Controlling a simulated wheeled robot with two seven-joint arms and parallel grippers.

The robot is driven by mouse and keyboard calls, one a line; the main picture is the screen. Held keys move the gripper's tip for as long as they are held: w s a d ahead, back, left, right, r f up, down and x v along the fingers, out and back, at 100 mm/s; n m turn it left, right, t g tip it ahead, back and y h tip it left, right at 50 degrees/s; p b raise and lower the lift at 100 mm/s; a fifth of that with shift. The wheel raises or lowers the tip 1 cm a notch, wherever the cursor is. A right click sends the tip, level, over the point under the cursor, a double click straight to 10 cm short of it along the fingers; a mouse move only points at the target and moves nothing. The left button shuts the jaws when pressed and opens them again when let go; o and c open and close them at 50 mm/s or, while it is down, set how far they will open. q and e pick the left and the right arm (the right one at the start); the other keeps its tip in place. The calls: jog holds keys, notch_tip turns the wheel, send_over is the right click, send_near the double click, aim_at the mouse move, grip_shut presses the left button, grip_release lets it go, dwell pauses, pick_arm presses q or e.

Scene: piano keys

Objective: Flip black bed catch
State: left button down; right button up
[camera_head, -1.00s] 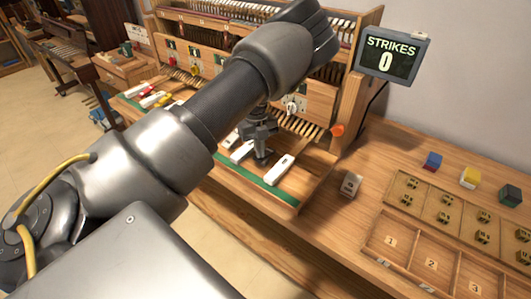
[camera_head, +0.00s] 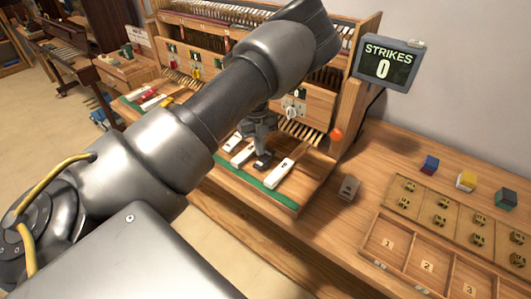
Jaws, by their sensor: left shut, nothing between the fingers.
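My left gripper (camera_head: 262,153) is shut and empty, pointing down over the key bed of the wooden piano model. A small dark piece (camera_head: 263,161) lies at its fingertips; it may be the black bed catch, but its position cannot be made out. A white key (camera_head: 283,174) lies just right of the fingertips, and another white key (camera_head: 242,154) lies to the left. Red (camera_head: 151,93) and yellow (camera_head: 167,101) pieces sit among the keys farther left. My left forearm hides part of the bed and panel. My right gripper is not in view.
A green strip (camera_head: 265,191) edges the key bed. A screen reading "STRIKES 0" (camera_head: 385,66) stands behind. To the right are a small grey block (camera_head: 349,187), blue (camera_head: 430,164), yellow-white (camera_head: 466,180) and green (camera_head: 505,198) cubes, and a numbered tray (camera_head: 408,257).

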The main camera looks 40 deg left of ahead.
aim_at(260, 162)
pick_arm(q)
notch_tip(260, 162, up, 4)
jog(key=shift+f+p, duration=0.25)
jog(key=shift+p, duration=0.75)
